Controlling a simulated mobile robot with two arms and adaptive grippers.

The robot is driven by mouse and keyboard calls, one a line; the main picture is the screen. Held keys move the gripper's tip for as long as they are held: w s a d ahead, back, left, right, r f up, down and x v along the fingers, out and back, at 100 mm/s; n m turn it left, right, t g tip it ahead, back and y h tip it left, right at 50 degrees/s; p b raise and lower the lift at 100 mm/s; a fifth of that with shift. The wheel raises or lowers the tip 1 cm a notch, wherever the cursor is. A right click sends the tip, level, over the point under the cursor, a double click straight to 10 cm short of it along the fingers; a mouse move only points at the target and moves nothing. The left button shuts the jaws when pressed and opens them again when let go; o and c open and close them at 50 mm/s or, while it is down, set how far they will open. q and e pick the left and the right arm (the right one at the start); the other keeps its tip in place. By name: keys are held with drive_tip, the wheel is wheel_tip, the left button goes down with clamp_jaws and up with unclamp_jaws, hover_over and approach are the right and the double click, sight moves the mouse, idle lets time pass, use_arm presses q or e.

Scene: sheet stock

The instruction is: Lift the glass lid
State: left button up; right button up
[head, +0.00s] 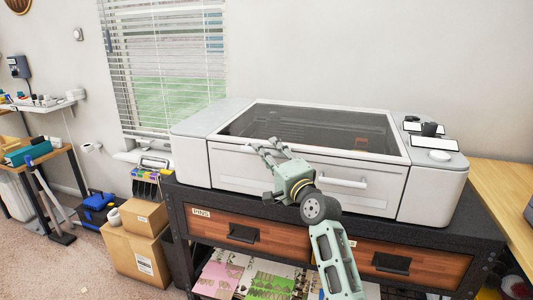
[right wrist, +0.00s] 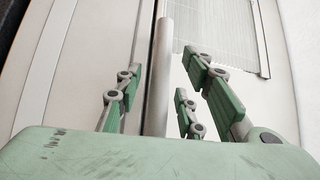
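The glass lid (head: 330,124) is a dark tinted pane in a white frame on top of a white machine. It lies closed. My right gripper (head: 269,146) is at the lid's front edge, left of its middle, with its fingers reaching toward the edge. In the right wrist view a grey round bar (right wrist: 158,75) runs between the spread fingers of this gripper (right wrist: 158,97). A gap shows on both sides of the bar, so the fingers are apart from it. The bar's lower end is hidden behind the gripper's body. My left gripper is not in view.
The machine (head: 432,185) stands on a dark bench with wooden drawers (head: 240,234). A lower handle (head: 338,181) is on its front panel. Small dark items (head: 431,129) lie on its right top. Cardboard boxes (head: 137,252) stand at left. A window with blinds (head: 165,65) is behind.

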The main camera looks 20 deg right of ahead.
drive_tip(key=shift+w+a+r, duration=0.1)
drive_tip(key=shift+w, duration=0.55)
drive_tip(key=shift+c, duration=0.6)
clamp_jaws()
